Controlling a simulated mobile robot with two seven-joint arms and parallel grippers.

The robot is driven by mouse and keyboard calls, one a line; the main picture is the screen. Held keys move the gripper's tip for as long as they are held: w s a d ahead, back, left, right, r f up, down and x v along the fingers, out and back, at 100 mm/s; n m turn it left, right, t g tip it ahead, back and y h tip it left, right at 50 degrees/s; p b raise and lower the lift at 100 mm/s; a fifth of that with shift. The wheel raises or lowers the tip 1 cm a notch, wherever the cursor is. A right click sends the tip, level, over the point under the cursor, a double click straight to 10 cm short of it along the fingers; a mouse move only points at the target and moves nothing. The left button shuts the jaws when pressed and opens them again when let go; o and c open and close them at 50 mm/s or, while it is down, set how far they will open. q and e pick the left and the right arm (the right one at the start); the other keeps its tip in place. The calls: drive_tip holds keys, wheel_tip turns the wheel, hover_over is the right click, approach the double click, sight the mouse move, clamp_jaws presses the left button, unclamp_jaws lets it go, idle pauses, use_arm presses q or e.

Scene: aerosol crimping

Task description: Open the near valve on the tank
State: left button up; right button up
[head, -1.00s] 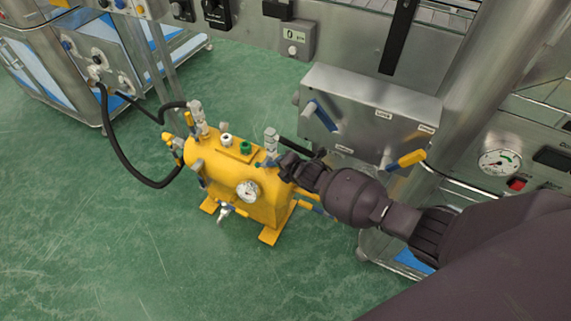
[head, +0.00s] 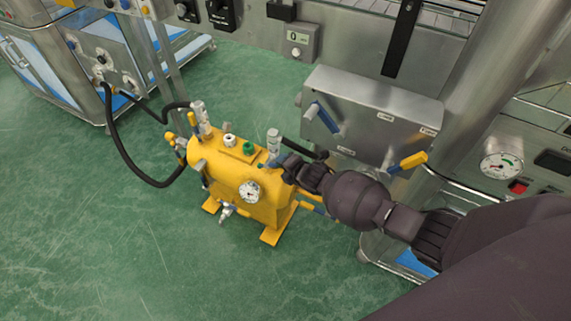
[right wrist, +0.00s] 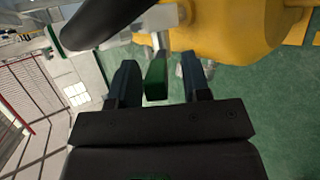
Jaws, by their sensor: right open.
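The yellow tank (head: 268,208) stands on the green floor, with a round gauge (head: 250,190) on its front. My right gripper (head: 288,167) is at the tank's right end, where it covers the near valve in the head view. In the right wrist view, a green valve handle (right wrist: 157,78) lies between the two open fingers of my right gripper (right wrist: 160,78), with gaps visible on both sides. The yellow tank body also shows there, at the top. My left gripper is not in view.
A black hose (head: 125,158) loops from the tank's left end. The floor at front left is clear.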

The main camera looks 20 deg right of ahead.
drive_tip(key=p+v, duration=0.4)
drive_tip(key=v, duration=0.6)
drive_tip(key=shift+s, duration=0.2)
